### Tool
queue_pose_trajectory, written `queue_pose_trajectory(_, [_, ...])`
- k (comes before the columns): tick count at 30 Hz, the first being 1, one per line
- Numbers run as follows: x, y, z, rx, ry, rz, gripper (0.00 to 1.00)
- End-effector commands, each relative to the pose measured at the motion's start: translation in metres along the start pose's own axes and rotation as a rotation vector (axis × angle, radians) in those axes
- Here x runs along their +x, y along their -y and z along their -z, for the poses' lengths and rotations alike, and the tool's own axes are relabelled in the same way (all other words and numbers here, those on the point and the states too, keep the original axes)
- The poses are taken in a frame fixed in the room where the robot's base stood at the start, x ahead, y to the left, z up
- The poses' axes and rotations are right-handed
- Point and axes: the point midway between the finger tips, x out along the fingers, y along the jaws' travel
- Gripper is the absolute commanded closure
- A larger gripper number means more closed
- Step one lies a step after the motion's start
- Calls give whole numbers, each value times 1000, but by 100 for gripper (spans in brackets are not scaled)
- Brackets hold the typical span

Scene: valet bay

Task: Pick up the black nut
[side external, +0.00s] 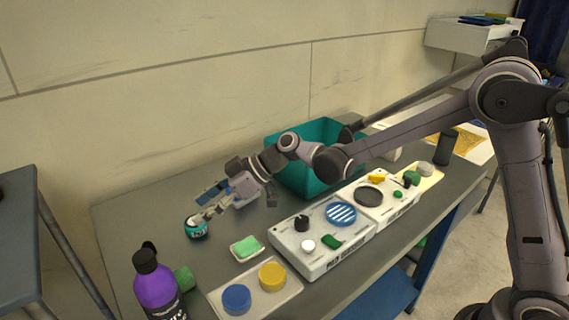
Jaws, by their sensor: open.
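A small black piece (302,224) that could be the black nut sits upright on the near white tray (318,262). A smaller dark piece (407,182) shows on the far white tray (425,190); I cannot tell which of the two is the nut. My gripper (203,214) is open and low over the left part of the table, well to the left of both black pieces. Its fingertips are at a small teal and black tin (197,230); I cannot tell whether they touch it.
A teal bin (290,178) stands behind the trays. A purple bottle (156,285), a green sponge (246,248) and a board with blue and yellow discs (258,300) are in front. Bare grey table (140,215) lies left of my gripper.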

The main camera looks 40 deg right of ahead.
Motion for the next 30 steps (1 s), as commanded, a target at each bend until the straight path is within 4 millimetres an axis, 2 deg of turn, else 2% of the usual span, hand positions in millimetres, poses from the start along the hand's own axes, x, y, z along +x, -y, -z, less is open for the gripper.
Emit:
queue_pose_trajectory(1, [14, -1, 0, -25, -20, 20, 46])
queue_pose_trajectory(3, [28, -1, 1, -55, -46, 41, 46])
queue_pose_trajectory(6, [41, 0, 2, -86, -73, 62, 46])
queue_pose_trajectory(11, [54, 1, 2, -106, -89, 75, 46])
queue_pose_trajectory(19, [92, 4, 5, -106, -89, 76, 46])
queue_pose_trajectory(26, [107, 5, 6, -104, -88, 73, 46])
queue_pose_trajectory(30, [123, 9, 4, -107, -87, 75, 46])
